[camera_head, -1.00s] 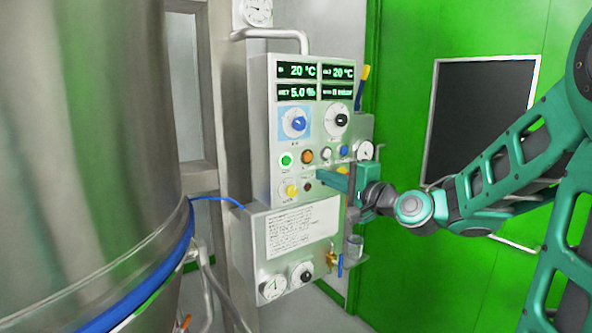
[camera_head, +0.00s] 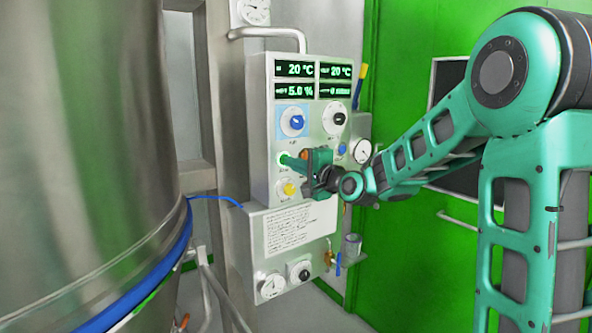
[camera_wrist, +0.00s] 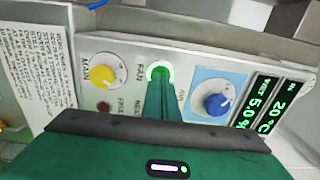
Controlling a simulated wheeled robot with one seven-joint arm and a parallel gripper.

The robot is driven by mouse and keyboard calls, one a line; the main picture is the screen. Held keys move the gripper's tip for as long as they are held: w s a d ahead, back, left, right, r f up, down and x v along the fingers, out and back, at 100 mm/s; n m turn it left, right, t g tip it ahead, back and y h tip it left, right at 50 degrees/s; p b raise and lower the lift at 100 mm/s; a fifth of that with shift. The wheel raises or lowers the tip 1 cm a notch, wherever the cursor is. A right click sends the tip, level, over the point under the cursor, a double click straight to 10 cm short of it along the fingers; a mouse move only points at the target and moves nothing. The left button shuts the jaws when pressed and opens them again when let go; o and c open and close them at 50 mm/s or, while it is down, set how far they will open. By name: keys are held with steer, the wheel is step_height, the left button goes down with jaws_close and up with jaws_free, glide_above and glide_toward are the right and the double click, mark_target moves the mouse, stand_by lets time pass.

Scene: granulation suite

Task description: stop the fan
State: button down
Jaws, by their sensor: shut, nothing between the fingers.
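The green fan button (camera_wrist: 160,70), with a lit ring and a "FAN" label beside it, is on the grey control panel (camera_head: 262,120). It also shows in the head view (camera_head: 283,157) at the panel's left side. My gripper (camera_wrist: 161,85) is shut and empty. Its fingertips are right at the button and cover part of it in the wrist view. In the head view my gripper (camera_head: 291,161) reaches in from the right to the button. I cannot tell whether the tips touch it or whether it is pressed in.
A yellow knob (camera_wrist: 101,70) and a blue knob (camera_wrist: 215,104) flank the button. A small red lamp (camera_wrist: 103,107) is close by. A large steel vessel (camera_head: 85,130) stands at the left.

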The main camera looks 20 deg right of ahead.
steer(key=shift+w, duration=0.2)
steer(key=shift+w+a+r, duration=0.25)
steer(key=shift+w+r, duration=0.15)
steer(key=shift+w, duration=0.15)
steer(key=shift+s, duration=0.1)
steer(key=v, duration=1.4)
steer(key=shift+f, duration=0.3)
steer(key=shift+d+f, duration=0.1)
steer(key=shift+d, duration=0.05)
